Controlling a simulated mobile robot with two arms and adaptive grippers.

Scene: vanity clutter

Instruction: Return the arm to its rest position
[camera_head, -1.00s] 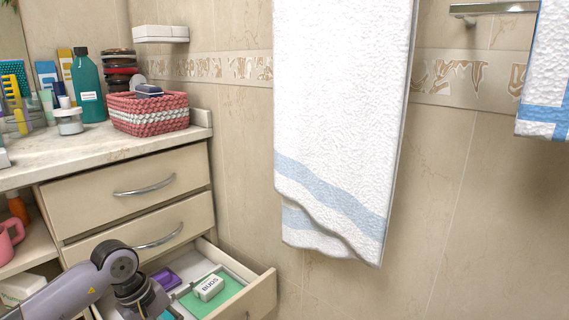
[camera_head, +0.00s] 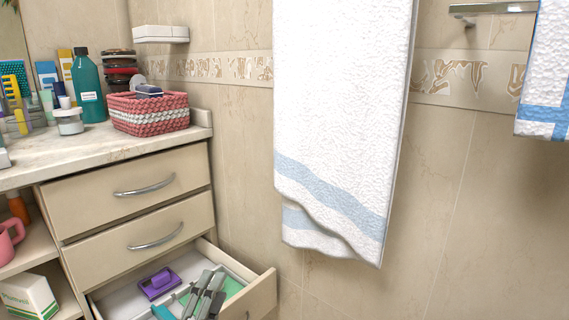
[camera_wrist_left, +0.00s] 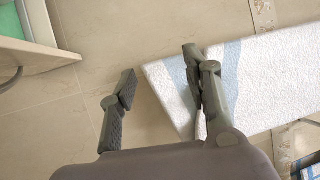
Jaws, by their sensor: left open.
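My left gripper (camera_head: 208,288) shows at the bottom of the head view, in front of the open bottom drawer (camera_head: 262,292). Its grey fingers point up and overlap the drawer's interior in the picture. The rest of the left arm is out of the head view. The white box marked BUDS is hidden behind the fingers. My right gripper is in neither view.
In the drawer lie a purple item (camera_head: 158,284) and a green item (camera_head: 234,287). A white towel (camera_head: 335,110) hangs right of it; in the wrist view the towel (camera_wrist_left: 255,85) is close to the right finger. A pink basket (camera_head: 150,113) stands on the counter (camera_head: 110,147).

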